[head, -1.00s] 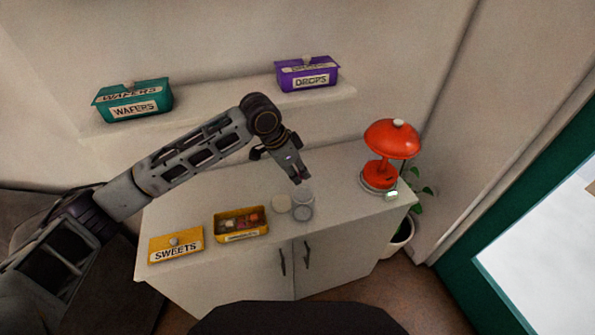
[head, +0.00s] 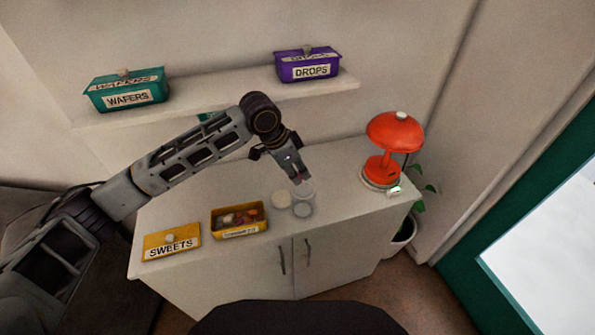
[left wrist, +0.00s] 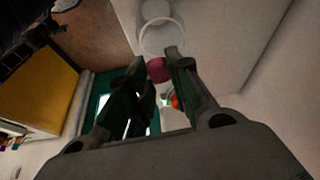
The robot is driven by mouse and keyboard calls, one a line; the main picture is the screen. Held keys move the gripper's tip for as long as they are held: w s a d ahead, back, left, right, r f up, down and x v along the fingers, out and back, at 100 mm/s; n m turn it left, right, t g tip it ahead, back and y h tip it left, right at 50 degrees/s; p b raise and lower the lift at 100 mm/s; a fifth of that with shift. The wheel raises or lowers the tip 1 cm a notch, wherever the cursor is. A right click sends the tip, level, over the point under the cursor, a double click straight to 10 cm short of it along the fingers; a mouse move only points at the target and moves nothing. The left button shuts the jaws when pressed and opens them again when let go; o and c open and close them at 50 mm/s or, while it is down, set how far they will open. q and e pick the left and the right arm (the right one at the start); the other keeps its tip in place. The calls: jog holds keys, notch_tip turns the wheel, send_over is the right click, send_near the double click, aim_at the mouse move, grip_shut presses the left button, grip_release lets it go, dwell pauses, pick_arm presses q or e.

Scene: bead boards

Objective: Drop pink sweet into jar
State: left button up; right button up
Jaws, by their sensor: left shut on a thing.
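My left gripper (head: 298,179) is above and just behind the clear jar (head: 303,209) in the head view. In the left wrist view its fingers (left wrist: 158,73) are shut on a small round pink sweet (left wrist: 156,69), held at the fingertips. The open rim of the jar (left wrist: 162,37) shows just beyond the sweet. The jar stands upright on the white cabinet, and it looks empty. In the head view the sweet is too small to make out. My right gripper is in neither view.
A pale round lid (head: 281,200) lies left of the jar. An open yellow box (head: 240,233) with several sweets and its SWEETS lid (head: 171,243) are further left. A red lamp (head: 394,135) stands right. A wall shelf (head: 215,103) bears teal and purple boxes.

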pick_arm(q)
jog(key=o, duration=0.8)
jog(key=v, duration=1.2)
dwell(0.8)
